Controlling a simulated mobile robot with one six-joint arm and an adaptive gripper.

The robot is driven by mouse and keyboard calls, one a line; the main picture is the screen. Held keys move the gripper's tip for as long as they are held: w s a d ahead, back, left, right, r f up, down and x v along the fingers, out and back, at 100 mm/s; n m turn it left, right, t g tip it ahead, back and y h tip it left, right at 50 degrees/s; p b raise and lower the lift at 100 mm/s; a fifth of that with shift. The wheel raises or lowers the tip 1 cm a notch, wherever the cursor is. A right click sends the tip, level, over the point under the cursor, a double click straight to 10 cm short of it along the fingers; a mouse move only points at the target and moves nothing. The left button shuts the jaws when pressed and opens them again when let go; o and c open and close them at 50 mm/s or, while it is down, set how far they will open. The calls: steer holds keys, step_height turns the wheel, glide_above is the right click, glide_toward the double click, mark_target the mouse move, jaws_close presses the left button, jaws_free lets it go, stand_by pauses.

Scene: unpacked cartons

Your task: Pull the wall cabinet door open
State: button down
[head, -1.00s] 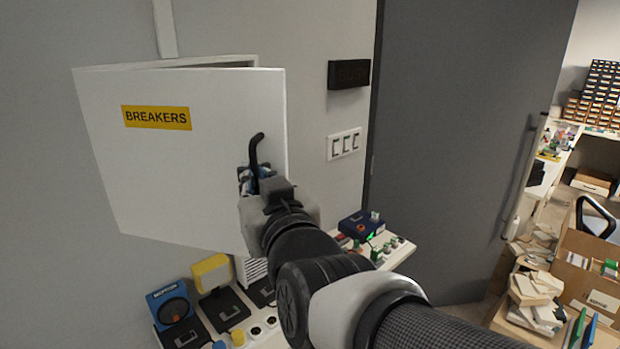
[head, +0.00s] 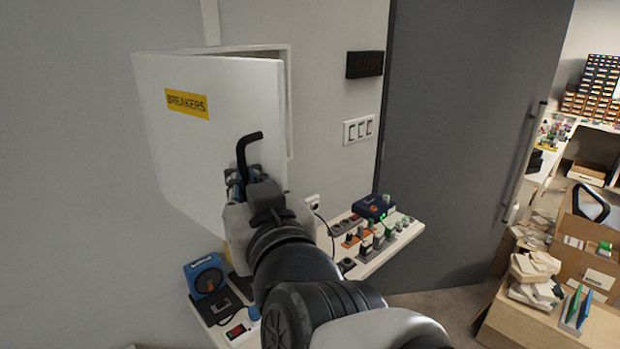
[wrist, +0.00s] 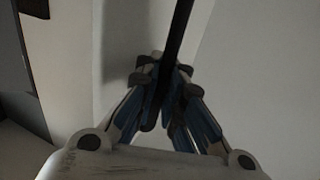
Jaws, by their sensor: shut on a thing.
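The white wall cabinet door (head: 195,150) with a yellow BREAKERS label (head: 187,104) stands ajar, its right edge swung out from the white cabinet frame (head: 288,95). A black handle (head: 247,148) is near the door's right edge. My gripper (head: 238,182) is shut on the handle. In the wrist view the fingers (wrist: 165,88) close around the dark handle bar (wrist: 180,30). The inside of the cabinet is hidden behind the door.
Below the cabinet a white shelf (head: 385,255) carries several devices, including a blue box (head: 373,207) and a blue round-faced unit (head: 205,275). A grey door (head: 455,130) is to the right. Cartons (head: 545,325) stand at the lower right.

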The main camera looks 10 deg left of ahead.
steer(key=shift+f, duration=0.25)
steer(key=c, duration=2.2)
jaws_free()
steer(key=shift+o, duration=1)
steer(key=shift+s+d+r, duration=0.2)
steer(key=shift+d, duration=0.15)
steer(key=shift+w+a, duration=0.1)
steer(key=shift+a, duration=0.1)
steer(key=v, duration=1.2)
